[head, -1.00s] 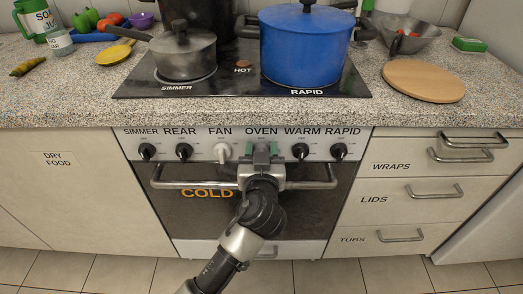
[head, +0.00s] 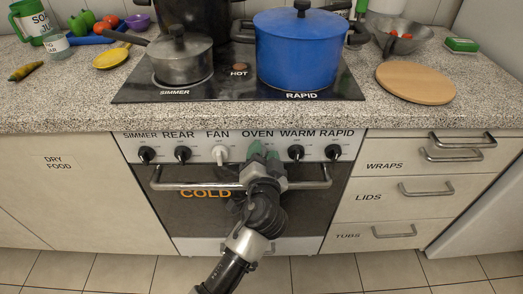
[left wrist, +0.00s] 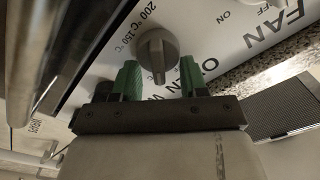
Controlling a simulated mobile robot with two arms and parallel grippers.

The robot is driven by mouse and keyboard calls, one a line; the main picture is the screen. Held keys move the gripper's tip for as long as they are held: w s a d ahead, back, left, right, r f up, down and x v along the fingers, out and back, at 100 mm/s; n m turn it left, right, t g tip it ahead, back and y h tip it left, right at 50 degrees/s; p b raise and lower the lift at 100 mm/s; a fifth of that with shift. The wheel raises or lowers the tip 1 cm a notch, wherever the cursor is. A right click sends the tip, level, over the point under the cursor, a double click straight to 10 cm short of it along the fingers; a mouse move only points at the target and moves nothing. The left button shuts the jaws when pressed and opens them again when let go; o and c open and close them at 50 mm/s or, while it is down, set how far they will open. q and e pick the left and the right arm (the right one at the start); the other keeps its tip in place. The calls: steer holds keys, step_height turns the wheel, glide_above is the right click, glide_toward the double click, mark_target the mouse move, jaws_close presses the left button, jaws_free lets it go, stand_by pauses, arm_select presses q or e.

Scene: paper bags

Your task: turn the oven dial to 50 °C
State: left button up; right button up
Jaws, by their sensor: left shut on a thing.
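The oven dial (left wrist: 157,52) is a grey round knob with a raised grip bar, seen in the left wrist view on the white panel. The print "200 °C 150 °C" is beside it; a 50 °C mark is not visible to me. My left gripper (left wrist: 160,80) has green fingertips, one on each side of the dial's bar, and is shut on it. In the head view my left gripper (head: 263,152) is at the panel under the word OVEN, tilted, and it hides the dial. My right gripper is not in view.
The oven door handle (head: 205,185) runs just below the dials, behind my left arm. The white fan dial (head: 220,154) and black warm dial (head: 296,153) flank the oven dial. A blue pot (head: 298,50) and grey pan (head: 181,60) stand on the hob above.

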arm_select(q)
steer(key=shift+d+f+m+p, duration=0.15)
steer(key=shift+m+p, duration=0.15)
steer(key=shift+m, duration=0.8)
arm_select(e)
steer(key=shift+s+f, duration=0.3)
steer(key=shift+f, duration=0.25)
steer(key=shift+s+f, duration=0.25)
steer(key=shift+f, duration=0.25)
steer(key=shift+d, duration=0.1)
arm_select(q)
steer(key=o, duration=0.9)
steer(key=s, duration=1.1)
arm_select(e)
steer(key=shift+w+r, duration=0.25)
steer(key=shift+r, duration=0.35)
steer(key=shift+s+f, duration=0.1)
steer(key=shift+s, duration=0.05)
